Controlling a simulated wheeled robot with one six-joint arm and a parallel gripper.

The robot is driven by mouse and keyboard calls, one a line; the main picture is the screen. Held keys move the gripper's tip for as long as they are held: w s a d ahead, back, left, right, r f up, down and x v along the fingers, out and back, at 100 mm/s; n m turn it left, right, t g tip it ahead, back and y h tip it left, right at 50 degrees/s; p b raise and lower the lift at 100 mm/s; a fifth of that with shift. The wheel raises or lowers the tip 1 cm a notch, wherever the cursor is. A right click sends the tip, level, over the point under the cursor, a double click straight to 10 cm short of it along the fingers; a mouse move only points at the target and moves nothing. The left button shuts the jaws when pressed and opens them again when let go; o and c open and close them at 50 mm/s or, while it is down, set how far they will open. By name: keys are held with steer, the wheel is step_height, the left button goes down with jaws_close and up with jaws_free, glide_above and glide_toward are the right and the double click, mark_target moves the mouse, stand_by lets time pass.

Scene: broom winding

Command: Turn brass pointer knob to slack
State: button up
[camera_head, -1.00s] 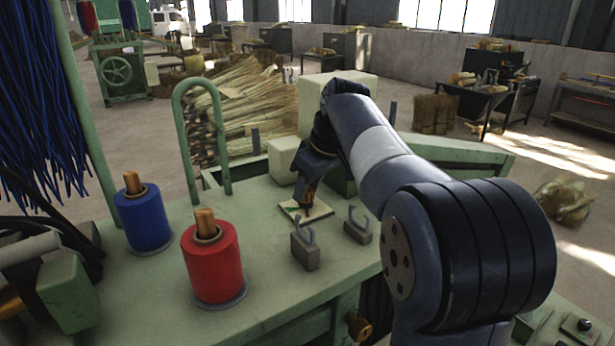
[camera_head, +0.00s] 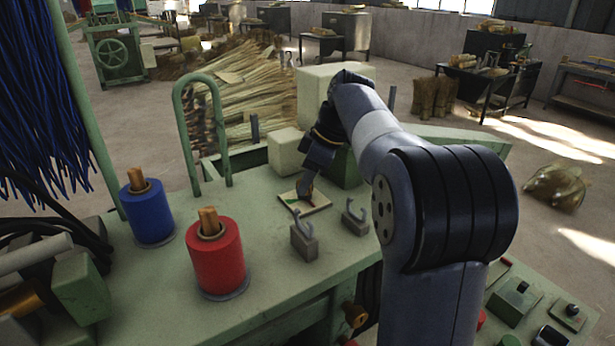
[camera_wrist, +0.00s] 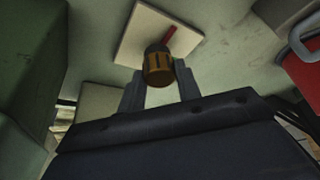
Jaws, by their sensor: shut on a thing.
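The brass pointer knob (camera_wrist: 158,68) shows in the wrist view as a short ribbed brass cylinder with a dark end, in front of a pale square plate (camera_wrist: 130,45). A red mark (camera_wrist: 170,33) lies on the plate beside the knob. My gripper (camera_wrist: 160,80) has one grey finger on each side of the knob and is shut on it. In the head view, my gripper (camera_head: 306,188) reaches down, tilted, to the plate (camera_head: 318,198) on the green bench. The gripper hides most of the knob there, so its pointing direction is unclear.
Two grey hook stands (camera_head: 304,240) (camera_head: 355,218) are close in front of the plate. A red spool (camera_head: 216,262) and a blue spool (camera_head: 148,215) stand to the left. A cream block (camera_head: 286,149) and a green block (camera_head: 343,168) are just behind the gripper.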

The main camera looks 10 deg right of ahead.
steer(key=o, duration=1)
steer(key=shift+r, duration=0.1)
steer(key=v, duration=1)
steer(key=shift+s+d+r, duration=0.1)
steer(key=shift+d+r, duration=0.05)
steer(key=shift+r, duration=0.15)
steer(key=shift+f, duration=0.1)
steer(key=x, duration=1)
steer(key=shift+f, duration=0.35)
steer(key=shift+r, duration=0.1)
